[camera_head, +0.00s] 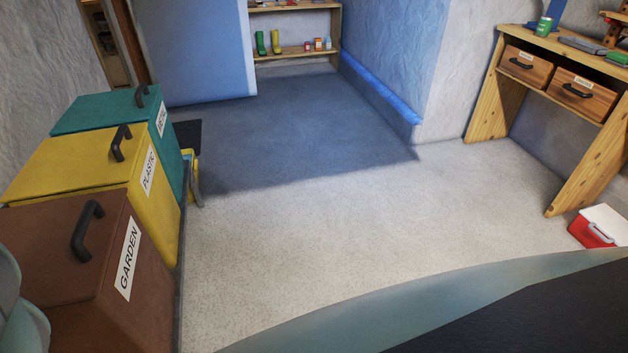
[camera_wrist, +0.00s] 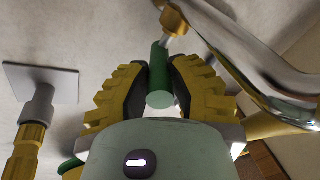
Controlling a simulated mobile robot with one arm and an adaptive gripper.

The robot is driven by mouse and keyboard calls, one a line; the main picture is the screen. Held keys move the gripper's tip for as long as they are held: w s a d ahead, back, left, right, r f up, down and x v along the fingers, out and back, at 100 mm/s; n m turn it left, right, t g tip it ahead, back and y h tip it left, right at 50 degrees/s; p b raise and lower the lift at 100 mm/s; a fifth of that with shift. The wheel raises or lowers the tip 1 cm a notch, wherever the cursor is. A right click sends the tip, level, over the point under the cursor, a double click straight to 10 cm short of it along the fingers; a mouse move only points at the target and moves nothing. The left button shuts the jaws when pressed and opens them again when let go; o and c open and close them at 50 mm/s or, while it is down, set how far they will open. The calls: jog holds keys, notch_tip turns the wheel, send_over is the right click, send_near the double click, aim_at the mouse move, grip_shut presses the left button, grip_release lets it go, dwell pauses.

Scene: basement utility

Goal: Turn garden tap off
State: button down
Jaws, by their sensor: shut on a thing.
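In the wrist view, a green cylindrical handle (camera_wrist: 159,85) runs up to a brass fitting (camera_wrist: 174,20) beside a silver pipe. I take it to be the garden tap's handle, but no label shows. My gripper (camera_wrist: 160,72) has its two yellow ribbed fingers on either side of the handle, shut on it with the dark inner pads. The handle's near end points toward the camera between the fingers. The head view shows neither the tap nor my gripper.
A silver pipe (camera_wrist: 250,55) passes close on the right of my gripper. A grey wall plate (camera_wrist: 60,82) and brass fitting (camera_wrist: 24,150) are at left. In the head view, labelled bins (camera_head: 85,245) line the left, a workbench (camera_head: 487,105) stands right, and the middle floor is clear.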

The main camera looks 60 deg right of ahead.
jog(key=shift+s+t, duration=0.1)
jog(key=shift+t, duration=0.2)
jog(key=shift+s+a+f+m+t+h+b, duration=0.15)
jog(key=shift+m+t+h+b, duration=0.15)
jog(key=shift+m+t+b, duration=0.15)
jog(key=shift+s+d+f+m+t+h+b, duration=0.1)
jog(key=shift+m+t+h+b, duration=0.25)
jog(key=shift+b, duration=0.2)
jog(key=t+b, duration=0.1)
jog(key=m+h+b, duration=0.1)
jog(key=shift+s+a+t+b, duration=0.2)
jog(key=shift+s+t+b, duration=0.05)
jog(key=shift+t+b, duration=0.15)
jog(key=shift+a+m+t+h+b, duration=0.1)
jog(key=shift+m+t+h+b, duration=0.2)
jog(key=shift+m+b, duration=0.25)
jog(key=shift+r, duration=0.25)
jog(key=c, duration=0.8)
grip_release()
jog(key=shift+s, duration=0.1)
jog(key=shift+c, duration=0.2)
